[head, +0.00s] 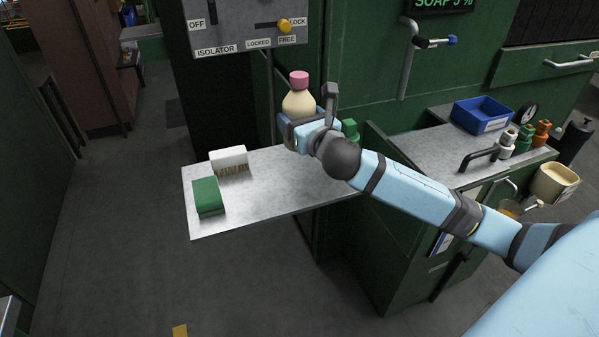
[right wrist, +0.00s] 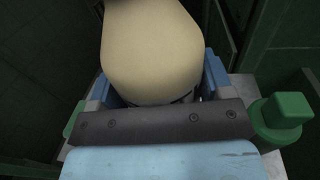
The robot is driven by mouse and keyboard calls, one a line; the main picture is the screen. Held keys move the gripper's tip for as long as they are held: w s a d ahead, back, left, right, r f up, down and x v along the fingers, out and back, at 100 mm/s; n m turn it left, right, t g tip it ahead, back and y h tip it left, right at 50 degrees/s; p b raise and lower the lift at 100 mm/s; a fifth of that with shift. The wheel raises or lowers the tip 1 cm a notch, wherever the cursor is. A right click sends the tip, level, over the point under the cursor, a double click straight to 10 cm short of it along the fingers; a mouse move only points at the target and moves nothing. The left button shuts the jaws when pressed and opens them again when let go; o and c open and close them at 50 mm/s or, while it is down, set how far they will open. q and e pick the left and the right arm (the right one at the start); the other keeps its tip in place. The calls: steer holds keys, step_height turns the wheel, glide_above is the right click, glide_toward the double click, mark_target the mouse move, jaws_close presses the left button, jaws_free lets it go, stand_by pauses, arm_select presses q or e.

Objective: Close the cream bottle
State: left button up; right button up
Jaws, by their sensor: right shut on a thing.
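The cream bottle (head: 298,104) stands upright with a pink cap (head: 299,80) on its top, near the back of the grey metal shelf. My right gripper (head: 302,121) is shut around the bottle's lower body. In the right wrist view the cream body (right wrist: 152,48) fills the upper middle, between the two blue fingers. The cap is outside that view. The bottle's base is hidden by the gripper, so I cannot tell whether it touches the shelf. I cannot tell how tightly the cap sits. My left gripper is not in view.
The metal shelf (head: 265,199) holds a white brush (head: 229,157) and a green sponge (head: 208,196) at its left end. A green-capped container (head: 349,128) is close behind my right wrist. An isolator panel (head: 245,25) is above. A blue bin (head: 483,115) stands on the right counter.

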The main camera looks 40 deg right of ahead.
step_height(320, 180, down, 8)
steer(key=shift+b, duration=1.15)
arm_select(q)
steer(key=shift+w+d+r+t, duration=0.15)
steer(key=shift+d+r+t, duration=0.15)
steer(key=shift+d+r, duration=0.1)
arm_select(e)
steer(key=shift+f, duration=0.25)
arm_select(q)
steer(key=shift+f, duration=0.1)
arm_select(e)
step_height(320, 180, down, 4)
steer(key=shift+f+b, duration=0.15)
steer(key=shift+b, duration=0.75)
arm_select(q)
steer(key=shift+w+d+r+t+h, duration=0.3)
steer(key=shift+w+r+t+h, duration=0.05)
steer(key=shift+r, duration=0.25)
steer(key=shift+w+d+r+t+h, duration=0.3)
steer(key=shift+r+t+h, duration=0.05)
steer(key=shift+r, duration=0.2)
